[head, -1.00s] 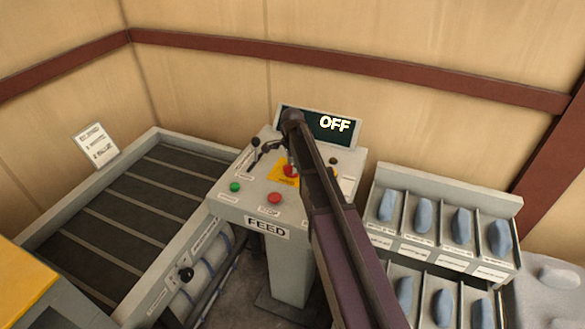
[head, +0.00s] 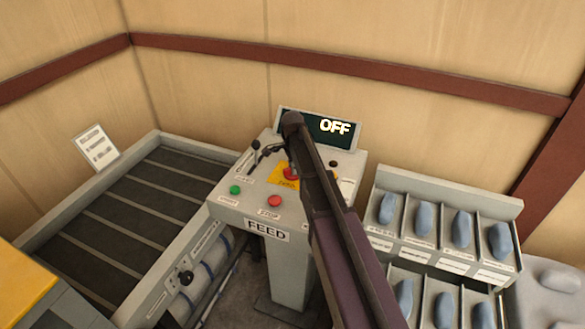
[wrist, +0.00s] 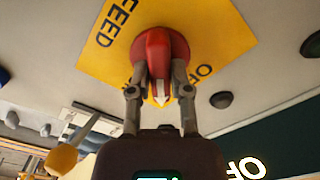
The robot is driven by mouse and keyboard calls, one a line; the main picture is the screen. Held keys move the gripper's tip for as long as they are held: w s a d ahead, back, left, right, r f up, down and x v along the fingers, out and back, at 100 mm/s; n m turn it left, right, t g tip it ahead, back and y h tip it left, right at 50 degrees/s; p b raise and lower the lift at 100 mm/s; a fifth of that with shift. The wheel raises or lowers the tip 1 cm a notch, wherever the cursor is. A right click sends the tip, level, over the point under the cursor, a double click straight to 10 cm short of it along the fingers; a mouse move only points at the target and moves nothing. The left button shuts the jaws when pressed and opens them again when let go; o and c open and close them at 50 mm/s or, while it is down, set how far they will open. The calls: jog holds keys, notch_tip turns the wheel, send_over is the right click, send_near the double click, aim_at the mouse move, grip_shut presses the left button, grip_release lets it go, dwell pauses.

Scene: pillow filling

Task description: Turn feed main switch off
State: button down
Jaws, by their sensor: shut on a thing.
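The feed main switch is a red rotary knob (wrist: 155,42) on a yellow plate (wrist: 210,28) marked FEED and OFF. In the wrist view my gripper (wrist: 159,75) has one finger on each side of the knob's red grip and is shut on it. The white pointer on the grip faces down in that view, with the OFF mark to its right. Any mark left of the pointer is mostly hidden by a finger. In the head view the knob (head: 290,173) is partly hidden by my arm. The console display (head: 334,127) reads OFF.
The console (head: 225,205) also carries a green button (head: 235,190), a red STOP button (head: 274,201) and a black-knobbed lever (head: 255,144). A conveyor (head: 130,210) stands at left. Bins of blue-grey pieces (head: 425,222) stand at right.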

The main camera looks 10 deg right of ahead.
jog(key=shift+n, duration=0.3)
jog(key=n, duration=0.8)
jog(key=shift+n, duration=0.4)
jog(key=c, duration=0.6)
grip_release()
jog(key=shift+o, duration=0.2)
